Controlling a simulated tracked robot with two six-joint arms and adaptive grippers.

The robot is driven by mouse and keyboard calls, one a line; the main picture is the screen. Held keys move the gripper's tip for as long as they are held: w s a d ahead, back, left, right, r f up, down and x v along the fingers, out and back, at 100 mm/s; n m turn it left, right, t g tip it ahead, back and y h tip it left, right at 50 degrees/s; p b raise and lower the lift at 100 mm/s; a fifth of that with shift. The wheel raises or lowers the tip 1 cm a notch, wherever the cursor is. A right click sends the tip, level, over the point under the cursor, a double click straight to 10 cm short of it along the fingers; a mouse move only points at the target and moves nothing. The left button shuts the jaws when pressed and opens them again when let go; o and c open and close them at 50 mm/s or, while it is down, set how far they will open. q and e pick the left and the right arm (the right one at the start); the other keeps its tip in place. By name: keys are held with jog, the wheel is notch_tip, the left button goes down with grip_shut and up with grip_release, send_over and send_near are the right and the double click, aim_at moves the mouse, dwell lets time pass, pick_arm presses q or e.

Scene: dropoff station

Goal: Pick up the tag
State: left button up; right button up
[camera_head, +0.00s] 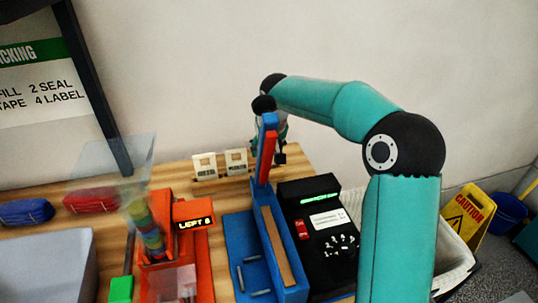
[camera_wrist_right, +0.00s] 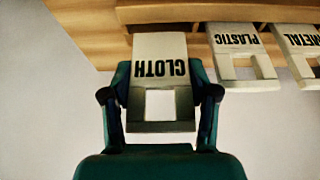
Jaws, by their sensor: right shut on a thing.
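In the right wrist view a pale tag lettered CLOTH (camera_wrist_right: 160,50), with a square hole, sits between the fingers of my right gripper (camera_wrist_right: 161,90). The gripper is shut on its two sides. The tag is by the wooden edge; I cannot tell whether it still touches its holder. A PLASTIC tag (camera_wrist_right: 236,40) and a METAL tag (camera_wrist_right: 302,40) hang beside it. In the head view two pale tags (camera_head: 204,166) (camera_head: 236,161) stand at the table's back edge. My right gripper (camera_head: 280,155) is right of them, partly hidden by a blue post. My left gripper is out of view.
A blue stand (camera_head: 238,235) with a red-faced post rises close in front of my right gripper. A black device (camera_head: 318,225) with a green display is to its right. An orange tape dispenser (camera_head: 193,214) reads LEFT 8. A white bin (camera_head: 455,262) stands at the right.

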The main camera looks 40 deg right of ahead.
notch_tip(320, 180, up, 16)
jog(key=p, duration=0.3)
jog(key=shift+r, duration=0.25)
dwell(0.5)
